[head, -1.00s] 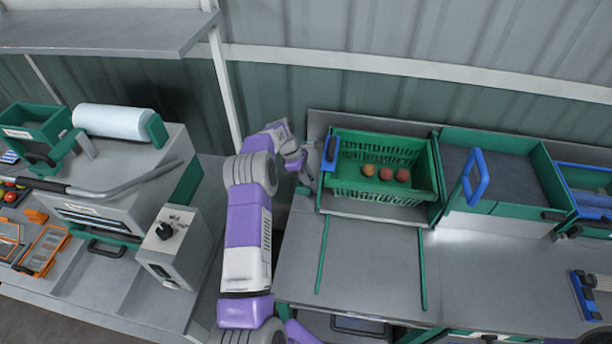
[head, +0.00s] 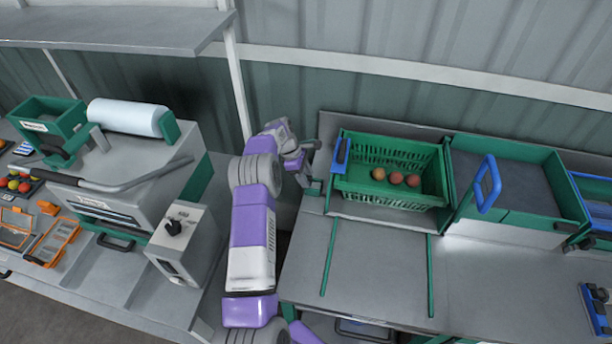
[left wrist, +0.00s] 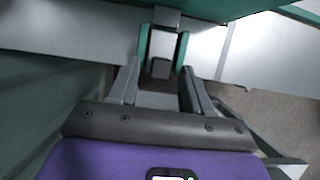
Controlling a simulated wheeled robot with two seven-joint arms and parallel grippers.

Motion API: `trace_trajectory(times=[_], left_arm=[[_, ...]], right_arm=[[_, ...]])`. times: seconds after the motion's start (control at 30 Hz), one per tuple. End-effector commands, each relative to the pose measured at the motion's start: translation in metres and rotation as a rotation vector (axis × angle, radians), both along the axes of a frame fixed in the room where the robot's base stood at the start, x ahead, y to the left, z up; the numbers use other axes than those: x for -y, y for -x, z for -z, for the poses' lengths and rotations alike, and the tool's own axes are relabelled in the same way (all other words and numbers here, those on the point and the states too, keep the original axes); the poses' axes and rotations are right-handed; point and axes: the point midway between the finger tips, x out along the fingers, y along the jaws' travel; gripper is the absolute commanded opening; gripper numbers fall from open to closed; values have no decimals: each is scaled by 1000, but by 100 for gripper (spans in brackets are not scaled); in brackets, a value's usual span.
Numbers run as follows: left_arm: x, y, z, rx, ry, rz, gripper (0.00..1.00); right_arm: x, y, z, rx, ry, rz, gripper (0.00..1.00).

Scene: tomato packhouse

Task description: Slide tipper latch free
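The tipper holds a green slatted crate (head: 395,197) against its tilted back plate, at the middle right of the head view. My left gripper (head: 312,180) is low beside the tipper's left edge. In the left wrist view my left gripper (left wrist: 162,82) is open, its two grey fingers apart. A small dark block (left wrist: 160,68), which looks like the latch knob, shows between and just beyond the fingers, flanked by green strips. I cannot tell whether the fingers touch it. In the head view the latch is too small and covered to make out. My right gripper is not in view.
Three reddish tomatoes (head: 396,178) lie in the crate. A blue handle (head: 342,155) stands at its left. A green-walled tray (head: 505,218) with a blue loop handle is to the right. A grey machine (head: 130,200) stands left of my arm. The grey bench front (head: 380,270) is clear.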

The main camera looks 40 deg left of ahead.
Motion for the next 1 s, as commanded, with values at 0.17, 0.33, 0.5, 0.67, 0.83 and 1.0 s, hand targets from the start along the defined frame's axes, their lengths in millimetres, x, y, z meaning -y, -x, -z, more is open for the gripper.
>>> trace_trajectory(times=[0.17,0.33,0.5,0.67,0.83,1.0], left_arm=[[0,0,-1,1,2,1,49],[-7,3,-20,3,-1,0,49],[-17,9,-47,2,-1,-1,49],[-23,13,-65,1,0,0,49],[-25,14,-70,0,0,0,49],[-25,14,-70,0,0,0,49]], right_arm=[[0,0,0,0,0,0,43],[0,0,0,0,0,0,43],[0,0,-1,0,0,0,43],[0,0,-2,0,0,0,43],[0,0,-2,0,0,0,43],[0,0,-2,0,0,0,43]])
